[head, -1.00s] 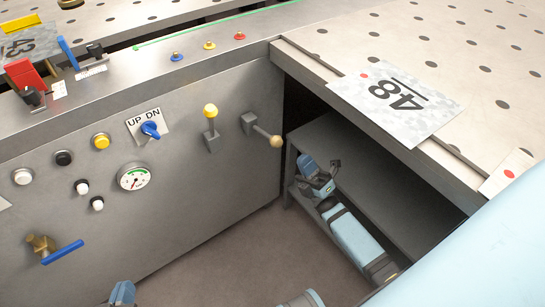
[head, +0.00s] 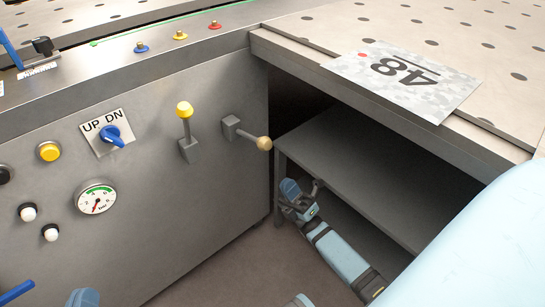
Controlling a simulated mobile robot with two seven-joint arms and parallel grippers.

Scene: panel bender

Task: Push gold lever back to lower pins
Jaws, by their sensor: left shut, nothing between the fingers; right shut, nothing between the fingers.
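Two levers stick out of the grey front panel. One has a yellow-gold knob (head: 184,110) on an upright stem. The other, just right of it, has a tan-gold knob (head: 264,143) on a rod that points right toward the shelf. I cannot tell which of them is the gold lever. My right gripper (head: 312,190) is shut and empty, below and right of the tan knob, in front of the shelf unit and apart from both levers. Only a blue-grey part of my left arm shows at the bottom left edge; its fingers are out of view. No pins can be made out.
A grey shelf unit (head: 350,150) stands in the opening under the perforated table (head: 400,25). A card marked 48 (head: 440,95) lies on the table. The panel carries an UP/DN switch (head: 112,135), a gauge (head: 96,198) and buttons. Floor shows below.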

